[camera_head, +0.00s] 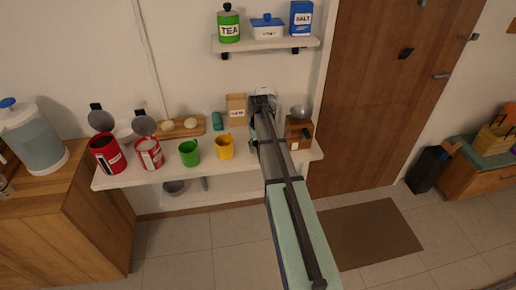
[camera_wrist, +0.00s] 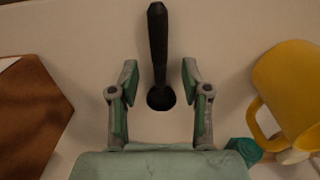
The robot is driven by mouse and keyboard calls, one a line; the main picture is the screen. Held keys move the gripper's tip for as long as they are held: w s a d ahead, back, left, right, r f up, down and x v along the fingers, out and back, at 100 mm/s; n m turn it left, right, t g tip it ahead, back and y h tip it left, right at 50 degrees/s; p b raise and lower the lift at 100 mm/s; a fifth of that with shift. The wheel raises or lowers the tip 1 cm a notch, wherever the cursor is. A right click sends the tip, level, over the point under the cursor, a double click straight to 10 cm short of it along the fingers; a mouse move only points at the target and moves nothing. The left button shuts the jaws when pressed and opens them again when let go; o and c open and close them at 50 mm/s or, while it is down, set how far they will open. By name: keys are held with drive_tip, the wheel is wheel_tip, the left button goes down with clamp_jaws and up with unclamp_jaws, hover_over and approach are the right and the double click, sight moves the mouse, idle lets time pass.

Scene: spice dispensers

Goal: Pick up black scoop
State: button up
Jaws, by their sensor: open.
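The black scoop (camera_wrist: 158,45) lies on the pale shelf surface in the wrist view, its long handle pointing to the top and its round end lower down. My gripper (camera_wrist: 160,78) is open, with one finger on each side of the scoop near its round end. Gaps show between the scoop and both fingers, so nothing is gripped. In the head view my arm reaches over the right part of the shelf and hides the scoop and the fingertips.
A yellow mug (camera_wrist: 292,85) stands close on the right in the wrist view, with a teal object (camera_wrist: 243,149) near it. A brown wooden item (camera_wrist: 32,112) is at the left. In the head view, a green mug (camera_head: 189,153) and red canisters (camera_head: 107,154) share the shelf.

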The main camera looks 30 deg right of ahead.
drive_tip(key=shift+f, duration=0.1)
clamp_jaws()
idle(0.3)
wheel_tip(320, 180, up, 20)
drive_tip(key=b, duration=0.5)
idle(0.4)
